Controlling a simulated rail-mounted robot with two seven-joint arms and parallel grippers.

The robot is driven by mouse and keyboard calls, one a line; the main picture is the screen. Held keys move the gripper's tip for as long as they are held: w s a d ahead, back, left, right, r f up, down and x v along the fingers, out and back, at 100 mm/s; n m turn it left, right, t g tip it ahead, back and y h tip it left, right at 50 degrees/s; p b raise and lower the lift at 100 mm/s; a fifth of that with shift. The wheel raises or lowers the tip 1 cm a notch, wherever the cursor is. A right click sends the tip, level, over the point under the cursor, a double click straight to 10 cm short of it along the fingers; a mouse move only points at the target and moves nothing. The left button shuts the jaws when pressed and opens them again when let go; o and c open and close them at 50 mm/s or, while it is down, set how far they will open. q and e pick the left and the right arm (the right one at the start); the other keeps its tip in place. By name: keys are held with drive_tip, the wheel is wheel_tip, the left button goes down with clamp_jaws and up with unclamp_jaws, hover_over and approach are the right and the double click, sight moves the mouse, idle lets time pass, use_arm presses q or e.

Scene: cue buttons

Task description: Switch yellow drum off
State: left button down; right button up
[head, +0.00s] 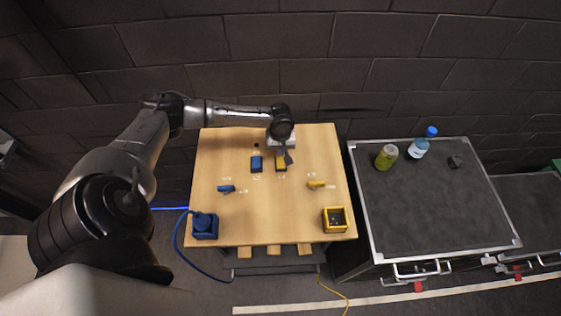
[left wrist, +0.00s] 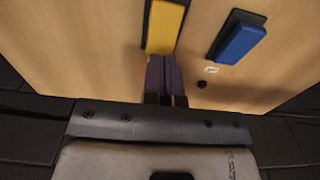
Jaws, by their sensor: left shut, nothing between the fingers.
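A yellow box with a dark round inside, perhaps the yellow drum (head: 335,220), stands at the table's front right corner. A yellow rocker switch (head: 280,166) sits near the table's back middle. It also shows in the left wrist view (left wrist: 163,28). My left gripper (head: 288,156) is shut and empty, pointing down at this yellow rocker. In the left wrist view its fingertips (left wrist: 164,74) are at the rocker's near end; I cannot tell whether they touch. A yellow lever (head: 317,184) lies further right on the table. My right gripper is not in view.
A blue rocker (head: 257,164) sits beside the yellow one; it also shows in the left wrist view (left wrist: 238,40). A blue lever (head: 227,188) and blue box (head: 205,226) are on the left. A dark cabinet (head: 430,205) on the right holds a green can (head: 386,157) and bottle (head: 419,148).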

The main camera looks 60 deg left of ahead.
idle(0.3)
use_arm(q)
drive_tip(key=shift+f, duration=0.55)
drive_tip(key=shift+f, duration=0.55)
idle(0.4)
drive_tip(key=shift+f+b, duration=0.3)
drive_tip(key=shift+b, duration=0.05)
drive_tip(key=shift+r, duration=0.1)
wheel_tip(320, 180, up, 2)
drive_tip(key=p, duration=0.3)
drive_tip(key=shift+r, duration=0.15)
wheel_tip(320, 180, up, 3)
drive_tip(key=p, duration=0.3)
drive_tip(key=shift+p, duration=0.4)
drive_tip(key=shift+r+p, duration=0.85)
drive_tip(key=shift+p, duration=0.2)
